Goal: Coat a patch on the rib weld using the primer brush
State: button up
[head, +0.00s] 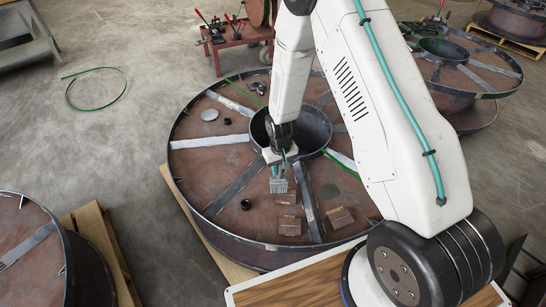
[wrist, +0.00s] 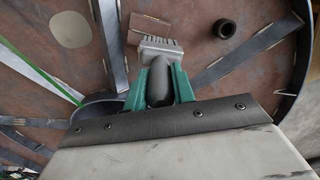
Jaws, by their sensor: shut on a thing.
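My gripper (head: 279,166) is shut on the grey primer brush (head: 278,186), above the large steel reel (head: 181,200) and just in front of its hub. In the wrist view the green fingers of my gripper (wrist: 160,85) clasp the brush's dark handle, and the brush's pale bristle head (wrist: 158,46) points away from me. Grey ribs run out from the hub; one rib (head: 308,205) lies right of the brush and another rib (head: 233,188) lies to its left. Whether the bristles touch the reel is unclear. I cannot tell which weld is meant.
A black ring (head: 246,204) and brown plates (head: 289,224) (head: 340,217) lie on the reel face near the brush. A grey disc (head: 209,114) lies farther back. A red cart (head: 236,38) stands behind; another reel (head: 35,250) is at lower left.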

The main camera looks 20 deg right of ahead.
jog(key=shift+w+a, duration=0.2)
jog(key=shift+a, duration=0.2)
jog(key=shift+w+a+r, duration=0.1)
jog(key=shift+r, duration=3.2)
